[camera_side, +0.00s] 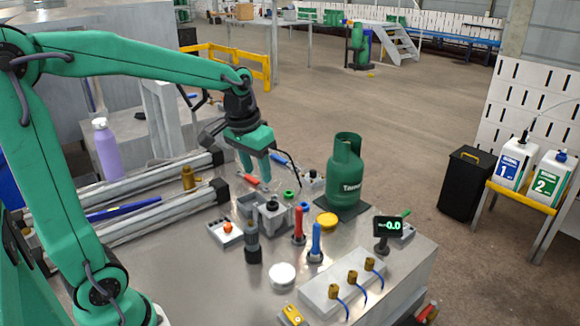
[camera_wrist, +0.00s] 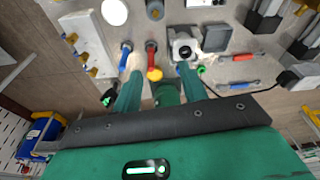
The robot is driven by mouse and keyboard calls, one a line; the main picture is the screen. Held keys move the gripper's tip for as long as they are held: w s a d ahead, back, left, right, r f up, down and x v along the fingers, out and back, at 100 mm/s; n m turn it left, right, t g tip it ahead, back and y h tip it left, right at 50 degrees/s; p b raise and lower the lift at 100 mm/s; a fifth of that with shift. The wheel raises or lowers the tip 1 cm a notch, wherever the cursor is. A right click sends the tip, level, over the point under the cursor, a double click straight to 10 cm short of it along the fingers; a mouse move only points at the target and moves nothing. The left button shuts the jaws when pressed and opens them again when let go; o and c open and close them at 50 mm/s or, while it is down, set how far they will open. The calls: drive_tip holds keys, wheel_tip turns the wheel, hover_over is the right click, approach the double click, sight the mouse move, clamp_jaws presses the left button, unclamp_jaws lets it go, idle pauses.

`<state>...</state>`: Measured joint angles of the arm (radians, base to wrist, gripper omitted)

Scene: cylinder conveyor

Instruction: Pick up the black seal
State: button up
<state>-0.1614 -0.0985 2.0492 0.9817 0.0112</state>
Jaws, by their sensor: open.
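My gripper (camera_side: 256,178) hangs over the metal table, its two green fingers pointing down and apart with nothing between them. In the wrist view my gripper (camera_wrist: 160,80) has its fingers spread, with a yellow disc (camera_wrist: 154,74) and the green bottle (camera_wrist: 167,94) showing between them from farther off. I cannot single out the black seal for sure. A grey block (camera_side: 272,218) with a round metal fitting stands below and just right of the fingers. It also shows in the wrist view (camera_wrist: 181,56), with a dark ring at the fitting's centre. A green ring (camera_side: 289,194) lies behind the block.
A large green gas bottle (camera_side: 346,170) stands right of my gripper. Red (camera_side: 299,228) and blue (camera_side: 317,243) upright tools, a dark cylinder (camera_side: 252,243) and a white round lid (camera_side: 282,274) stand nearer. Conveyor rails (camera_side: 135,215) lie left. A display (camera_side: 388,228) stands right.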

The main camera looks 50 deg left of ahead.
sight(272, 204)
drive_tip(key=w+a+f, duration=0.2)
drive_tip(key=w+f, duration=0.1)
drive_tip(key=w+a+f+g, duration=0.1)
drive_tip(key=w+a+f, duration=0.1)
drive_tip(key=f, duration=0.1)
drive_tip(key=w+a+f+n+g, duration=0.1)
drive_tip(key=w+a+f, duration=0.2)
drive_tip(key=shift+w, duration=0.3)
drive_tip(key=shift+f, duration=1.25)
drive_tip(key=shift+f, duration=0.1)
drive_tip(key=shift+f, duration=2.55)
drive_tip(key=shift+w, duration=0.1)
drive_tip(key=c, duration=0.7)
